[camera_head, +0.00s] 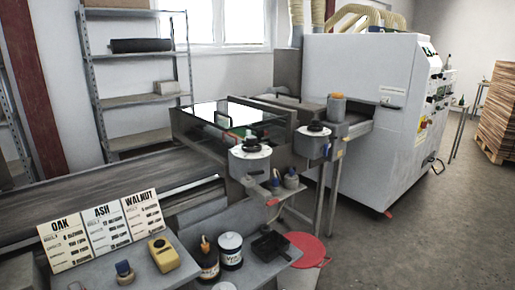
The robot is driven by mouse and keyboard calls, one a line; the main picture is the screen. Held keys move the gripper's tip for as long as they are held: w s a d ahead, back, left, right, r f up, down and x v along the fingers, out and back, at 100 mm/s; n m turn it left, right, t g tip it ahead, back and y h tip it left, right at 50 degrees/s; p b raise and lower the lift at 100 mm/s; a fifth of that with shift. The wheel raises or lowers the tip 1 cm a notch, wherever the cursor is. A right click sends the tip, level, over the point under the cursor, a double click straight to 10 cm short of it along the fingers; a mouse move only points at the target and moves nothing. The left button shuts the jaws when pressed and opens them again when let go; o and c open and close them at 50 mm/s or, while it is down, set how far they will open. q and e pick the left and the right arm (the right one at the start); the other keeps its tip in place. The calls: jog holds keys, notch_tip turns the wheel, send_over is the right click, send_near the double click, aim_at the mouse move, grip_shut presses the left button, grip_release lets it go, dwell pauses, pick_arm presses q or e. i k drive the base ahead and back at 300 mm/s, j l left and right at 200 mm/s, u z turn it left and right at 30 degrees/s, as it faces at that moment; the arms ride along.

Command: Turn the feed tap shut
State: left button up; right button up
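A white round dial with a black knob (250,148) sits on top of a grey housing at the side of the conveyor. A second black knob (315,128) sits on a similar housing to its right. I cannot tell which of these, if either, is the feed tap, or whether it is open or shut. Small blue-and-dark fittings (291,179) are below the two knobs. Neither of my grippers shows in the head view.
The conveyor (110,187) runs from the left to a large white machine (362,95). In front are OAK, ASH and WALNUT cards (103,228), a yellow device (164,255), cans (230,250) and a red-topped bucket (306,248).

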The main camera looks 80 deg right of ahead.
aim_at(325, 149)
jog(key=l+z, duration=0.1)
jog(key=z, duration=2.5)
jog(key=i+l+z, duration=0.2)
jog(key=l, duration=0.3)
jog(key=i+l+z, duration=0.2)
jog(key=i+l, duration=0.2)
